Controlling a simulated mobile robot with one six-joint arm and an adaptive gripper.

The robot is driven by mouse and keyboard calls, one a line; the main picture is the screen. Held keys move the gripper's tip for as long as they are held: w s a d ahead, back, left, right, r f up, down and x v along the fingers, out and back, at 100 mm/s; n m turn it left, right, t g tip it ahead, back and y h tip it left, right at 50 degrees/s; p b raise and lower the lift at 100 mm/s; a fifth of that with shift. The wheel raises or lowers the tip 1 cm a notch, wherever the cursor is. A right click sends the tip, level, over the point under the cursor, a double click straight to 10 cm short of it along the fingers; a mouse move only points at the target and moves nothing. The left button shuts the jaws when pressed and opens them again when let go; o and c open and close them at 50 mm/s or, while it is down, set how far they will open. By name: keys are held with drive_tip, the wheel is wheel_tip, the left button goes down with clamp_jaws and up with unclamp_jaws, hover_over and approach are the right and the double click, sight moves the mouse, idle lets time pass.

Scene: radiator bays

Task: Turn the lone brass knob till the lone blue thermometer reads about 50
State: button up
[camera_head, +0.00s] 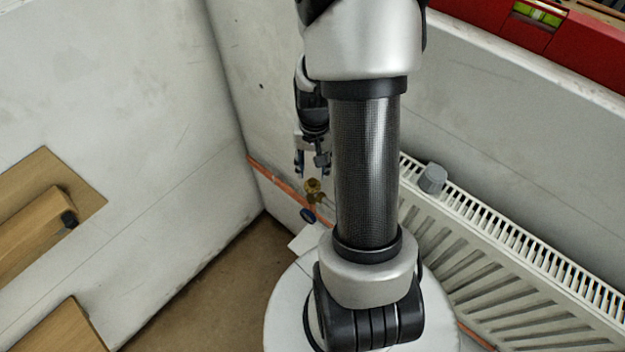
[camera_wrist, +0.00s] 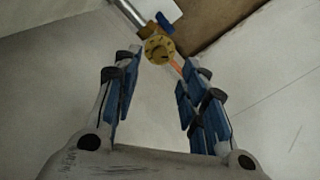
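A round brass knob (camera_head: 313,187) sits on the pipework by the wall corner, left of the radiator. In the wrist view the brass knob (camera_wrist: 158,48) faces me, just beyond and between the fingertips. A small dark blue part (camera_head: 308,215) is below the knob; in the wrist view a blue part (camera_wrist: 164,21) shows beyond it. I cannot tell whether this is the thermometer, and no reading is legible. My gripper (camera_head: 311,169) is above the knob, apart from it. In the wrist view my gripper (camera_wrist: 160,65) is open and empty.
A white radiator (camera_head: 520,265) with a top grille runs along the right wall. A grey cap (camera_head: 432,178) stands on its left end. An orange pipe (camera_head: 270,178) follows the wall. A red spirit level (camera_head: 580,45) lies upper right. Wooden pieces (camera_head: 35,232) are at left.

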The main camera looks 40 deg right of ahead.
sight(312, 180)
wheel_tip(312, 180, down, 6)
drive_tip(key=shift+r+b, duration=0.15)
drive_tip(key=shift+b, duration=0.6)
drive_tip(key=shift+c, duration=0.4)
clamp_jaws()
